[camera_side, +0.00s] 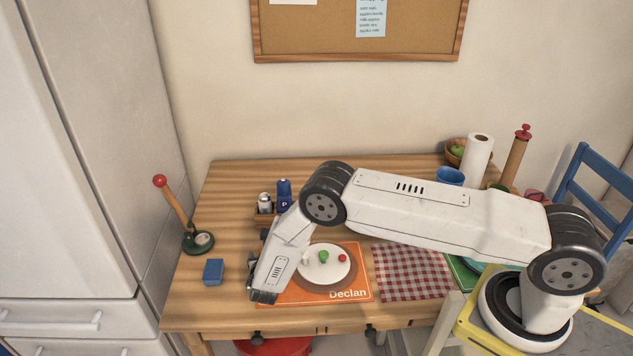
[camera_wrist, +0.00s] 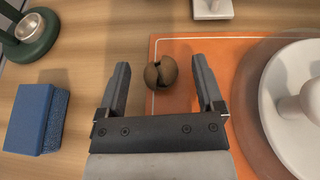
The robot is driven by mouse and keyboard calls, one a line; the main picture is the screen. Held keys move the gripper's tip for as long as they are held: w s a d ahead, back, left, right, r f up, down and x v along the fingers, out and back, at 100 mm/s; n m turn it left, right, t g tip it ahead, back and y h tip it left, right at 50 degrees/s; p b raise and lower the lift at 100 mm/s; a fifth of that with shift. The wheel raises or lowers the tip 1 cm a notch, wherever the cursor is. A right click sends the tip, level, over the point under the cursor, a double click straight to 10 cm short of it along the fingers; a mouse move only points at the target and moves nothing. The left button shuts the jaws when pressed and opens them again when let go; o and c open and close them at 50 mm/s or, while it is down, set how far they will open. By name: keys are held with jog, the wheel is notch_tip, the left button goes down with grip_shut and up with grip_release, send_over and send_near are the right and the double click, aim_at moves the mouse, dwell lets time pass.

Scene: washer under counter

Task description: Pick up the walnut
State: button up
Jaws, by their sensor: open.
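The walnut (camera_wrist: 160,72), brown and round with a dark seam, sits at the left edge of the orange placemat in the wrist view. My gripper (camera_wrist: 160,66) is open, with one finger on each side of the walnut. Gaps show between the walnut and both fingers. In the side view my gripper (camera_side: 263,293) is low over the front left of the placemat, and the walnut is hidden behind it.
A blue block (camera_side: 213,272) lies left of my gripper. A green-based stand with a red-knobbed lever (camera_side: 198,242) is farther left. A white plate (camera_side: 338,275) with small foods sits right. Shakers (camera_side: 284,194) stand behind. A checked cloth (camera_side: 412,272) lies right.

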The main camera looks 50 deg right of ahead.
jog(key=shift+w, duration=0.1)
dwell(0.4)
grip_shut()
